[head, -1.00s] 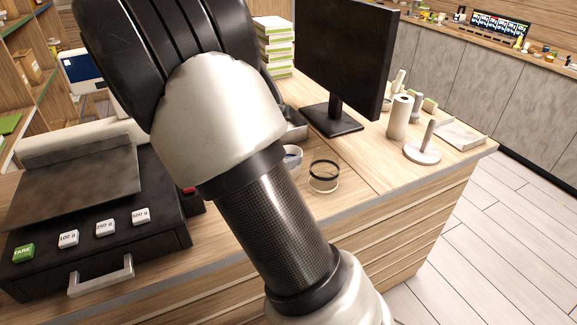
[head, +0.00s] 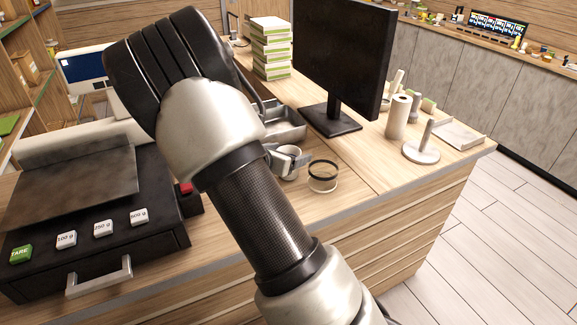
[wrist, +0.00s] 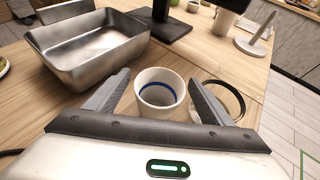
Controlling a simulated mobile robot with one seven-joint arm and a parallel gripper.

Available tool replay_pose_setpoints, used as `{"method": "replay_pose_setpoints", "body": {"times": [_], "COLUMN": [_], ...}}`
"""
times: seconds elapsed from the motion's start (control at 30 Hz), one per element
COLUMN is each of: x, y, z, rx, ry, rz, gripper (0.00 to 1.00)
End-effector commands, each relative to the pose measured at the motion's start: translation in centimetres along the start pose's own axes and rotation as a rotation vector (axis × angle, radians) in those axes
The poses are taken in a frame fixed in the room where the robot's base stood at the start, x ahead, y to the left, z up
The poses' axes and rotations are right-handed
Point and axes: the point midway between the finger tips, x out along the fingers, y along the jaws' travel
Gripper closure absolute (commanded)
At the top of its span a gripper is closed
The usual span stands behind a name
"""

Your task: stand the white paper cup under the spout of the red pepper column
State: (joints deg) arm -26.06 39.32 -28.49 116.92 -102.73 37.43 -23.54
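A white cup (wrist: 160,92) with a blue ring inside stands upright on the wooden counter; I take it for the paper cup. It also shows in the head view (head: 290,160), partly covered by my gripper. My gripper (wrist: 160,84) is open, with one finger on each side of the cup; slim gaps seem to show beside it. In the head view my gripper (head: 281,161) is mostly hidden behind my arm. I cannot make out the red pepper column or its spout; only a small red patch (head: 186,187) shows beside the black scale, too little to identify.
A clear jar with a black rim (head: 323,176) stands close right of the cup. A metal tray (wrist: 90,48) is behind left. A monitor (head: 340,65), paper roll (head: 398,117) and round-based holder (head: 422,150) stand farther back. The black scale (head: 90,230) is left.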

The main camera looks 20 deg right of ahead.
Motion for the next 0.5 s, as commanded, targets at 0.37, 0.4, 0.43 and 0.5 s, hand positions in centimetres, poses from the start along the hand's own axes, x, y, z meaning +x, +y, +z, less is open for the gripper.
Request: {"method": "replay_pose_setpoints", "body": {"times": [0.37, 0.4, 0.43, 0.5], "x": [-0.04, -0.04, -0.04, -0.05], "y": [-0.01, 0.00, -0.01, -0.01], "z": [0.01, 0.01, 0.01, 0.04], "rx": [0.000, 0.000, 0.000, 0.000], "ry": [0.000, 0.000, 0.000, 0.000], "rz": [0.000, 0.000, 0.000, 0.000], "gripper": [0.67, 0.67, 0.67, 0.67]}}
